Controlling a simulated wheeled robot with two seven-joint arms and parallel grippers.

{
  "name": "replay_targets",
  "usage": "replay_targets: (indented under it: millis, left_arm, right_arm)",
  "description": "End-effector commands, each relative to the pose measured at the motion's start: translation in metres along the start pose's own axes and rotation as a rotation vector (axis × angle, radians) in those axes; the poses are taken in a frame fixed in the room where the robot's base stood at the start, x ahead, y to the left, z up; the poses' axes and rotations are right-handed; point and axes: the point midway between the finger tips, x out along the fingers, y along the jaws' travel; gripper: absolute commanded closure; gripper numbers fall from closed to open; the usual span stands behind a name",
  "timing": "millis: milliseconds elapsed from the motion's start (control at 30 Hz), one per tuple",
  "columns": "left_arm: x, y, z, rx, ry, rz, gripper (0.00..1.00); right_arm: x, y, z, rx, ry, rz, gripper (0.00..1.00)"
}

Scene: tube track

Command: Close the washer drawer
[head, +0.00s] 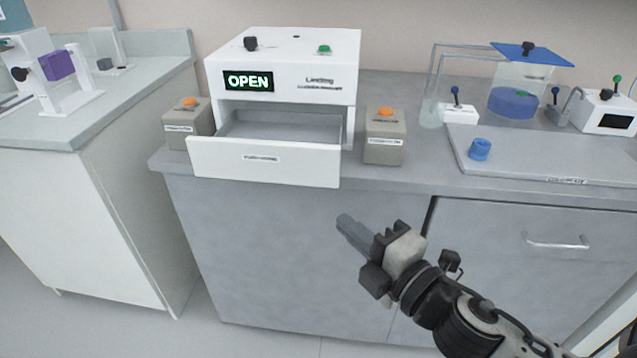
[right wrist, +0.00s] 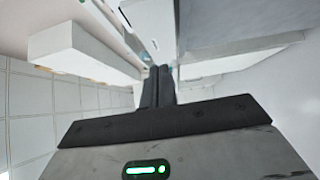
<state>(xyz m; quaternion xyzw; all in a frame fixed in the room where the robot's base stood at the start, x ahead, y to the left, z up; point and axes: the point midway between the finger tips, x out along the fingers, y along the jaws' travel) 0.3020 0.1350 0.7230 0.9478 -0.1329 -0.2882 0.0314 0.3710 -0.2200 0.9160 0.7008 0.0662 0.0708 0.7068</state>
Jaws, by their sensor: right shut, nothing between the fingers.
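The white washer (head: 290,70) stands on the grey bench in the head view, with a lit "OPEN" display (head: 248,81). Its white drawer (head: 300,164) is pulled out toward me, and its grey inside looks empty. My right gripper (head: 345,224) is shut and empty, below and to the right of the drawer front, in front of the bench cabinet and apart from the drawer. In the right wrist view its fingers (right wrist: 158,80) are together. My left gripper is not in view.
Grey blocks with orange buttons stand left (head: 188,122) and right (head: 385,136) of the drawer. A grey plate (head: 540,158) with a blue ring (head: 480,149) lies at the right. A cabinet handle (head: 557,243) sticks out below. A separate bench (head: 110,190) stands at the left.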

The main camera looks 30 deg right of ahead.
Motion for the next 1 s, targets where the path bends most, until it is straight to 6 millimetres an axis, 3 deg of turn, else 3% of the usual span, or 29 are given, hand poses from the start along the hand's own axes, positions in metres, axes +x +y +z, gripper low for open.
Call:
replay_targets:
  millis: [533, 700, 1000]
  left_arm:
    - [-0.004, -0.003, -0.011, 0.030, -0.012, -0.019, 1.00]
    - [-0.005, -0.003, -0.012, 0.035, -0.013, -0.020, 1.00]
    - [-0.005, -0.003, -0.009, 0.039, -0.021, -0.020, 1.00]
  right_arm:
    - [0.095, 0.002, 0.001, 0.007, -0.004, -0.001, 1.00]
    - [0.112, -0.001, 0.020, 0.006, -0.004, -0.006, 1.00]
    - [0.121, -0.002, 0.029, 0.008, -0.003, -0.006, 1.00]
